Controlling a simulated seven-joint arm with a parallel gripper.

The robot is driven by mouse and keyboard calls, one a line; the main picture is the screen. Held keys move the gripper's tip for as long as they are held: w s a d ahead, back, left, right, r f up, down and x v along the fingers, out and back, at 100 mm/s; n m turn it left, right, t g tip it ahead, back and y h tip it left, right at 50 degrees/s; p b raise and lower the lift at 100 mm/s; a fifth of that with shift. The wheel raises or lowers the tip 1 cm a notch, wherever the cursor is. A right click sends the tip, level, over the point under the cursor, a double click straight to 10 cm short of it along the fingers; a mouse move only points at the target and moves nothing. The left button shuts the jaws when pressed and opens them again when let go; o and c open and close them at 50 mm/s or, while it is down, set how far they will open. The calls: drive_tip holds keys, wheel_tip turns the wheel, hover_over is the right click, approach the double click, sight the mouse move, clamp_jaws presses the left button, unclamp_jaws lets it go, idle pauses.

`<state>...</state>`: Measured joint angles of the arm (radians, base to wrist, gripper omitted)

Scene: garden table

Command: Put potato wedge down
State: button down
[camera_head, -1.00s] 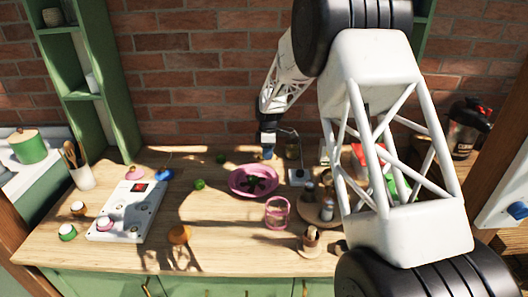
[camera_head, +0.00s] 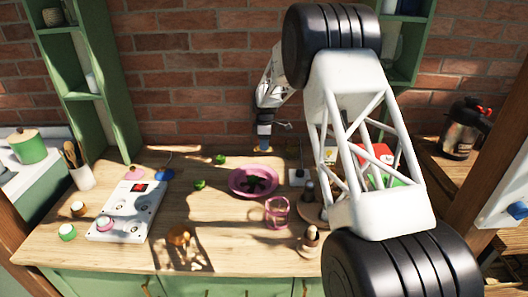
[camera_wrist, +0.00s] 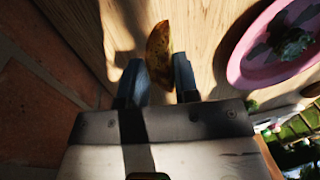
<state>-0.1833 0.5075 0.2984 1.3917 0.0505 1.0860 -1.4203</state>
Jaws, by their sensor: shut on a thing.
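The potato wedge (camera_wrist: 158,55) is a brownish-yellow piece in the wrist view, gripped at its near end between the two dark fingers of my gripper (camera_wrist: 160,75). Its far end points away over the wooden tabletop. In the head view my gripper (camera_head: 265,148) points down near the back of the table, behind the pink bowl, and the wedge is too small there to make out clearly. I cannot tell whether the wedge touches the wood.
The pink bowl (camera_head: 240,190) with dark pieces in it stands close by; it also shows at right in the wrist view (camera_wrist: 238,68). A brick wall (camera_head: 215,100) rises behind the table. Small green items (camera_head: 220,159) lie left of my gripper. Bare wood (camera_head: 130,250) is at front left.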

sight(264, 156)
drive_tip(key=shift+f, duration=1.75)
drive_tip(key=shift+f, duration=0.1)
drive_tip(key=c, duration=0.8)
unclamp_jaws()
drive_tip(key=shift+c, duration=0.2)
wheel_tip(264, 156, up, 12)
drive_tip(key=w, duration=0.1)
drive_tip(key=shift+w, duration=0.35)
drive_tip(key=shift+d, duration=0.1)
